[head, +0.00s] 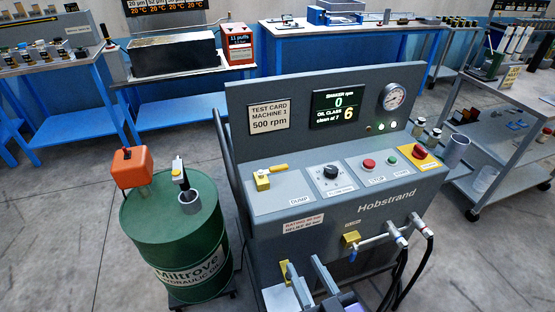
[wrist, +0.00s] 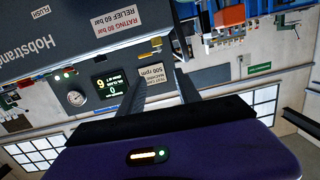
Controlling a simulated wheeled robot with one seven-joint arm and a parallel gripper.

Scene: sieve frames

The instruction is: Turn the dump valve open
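The dump valve (head: 263,182) is a yellow block with a short yellow lever on the left of the grey console's sloping top, above the DUMP label. Its lever points right in the head view. In the wrist view, which is upside down, a small yellow part, likely the valve (wrist: 156,42), shows just beyond the fingers. My gripper (head: 304,268) is low in front of the console, below and apart from the valve. Its two grey fingers stand apart with nothing between them, also in the wrist view (wrist: 163,72).
The console (head: 335,212) also carries a knob (head: 331,172), a red button (head: 369,164) and a yellow-based button (head: 420,152). A yellow valve with hoses (head: 352,238) juts from its front. A green oil drum (head: 175,240) stands left. A trolley (head: 500,135) stands right.

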